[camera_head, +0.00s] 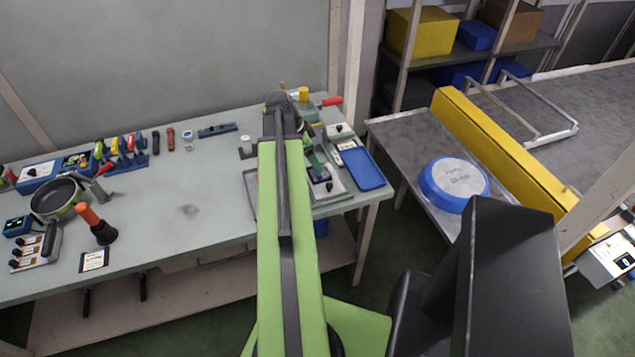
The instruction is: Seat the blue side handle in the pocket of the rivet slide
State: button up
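My green arm reaches forward over the right part of the workbench. My gripper (279,100) is at its far end, small and dark, and the arm hides most of it. I cannot see whether its fingers are open or shut or whether they hold anything. A fixture station (322,180) with grey and dark parts stands just right of the arm and is partly covered by it. It may include the rivet slide, but its pocket cannot be made out. I cannot pick out the blue side handle with certainty.
A blue tray (362,168) lies at the bench's right end. A pan (56,198), an orange-handled tool (97,224) and a tool rack (128,160) stand at left. The bench middle is clear. At right, a blue round part (453,182) lies beside a yellow rail (500,148).

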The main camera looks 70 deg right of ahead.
jog(key=b+x, duration=0.3)
jog(key=a+b+x, duration=0.1)
jog(key=shift+d+f+b, duration=0.1)
jog(key=shift+f+b, duration=0.25)
jog(key=shift+f, duration=0.15)
jog(key=shift+s+d+f, duration=0.1)
jog(key=shift+s+f, duration=0.05)
jog(key=shift+f, duration=0.1)
jog(key=shift+r, duration=0.2)
jog(key=shift+c, duration=0.4)
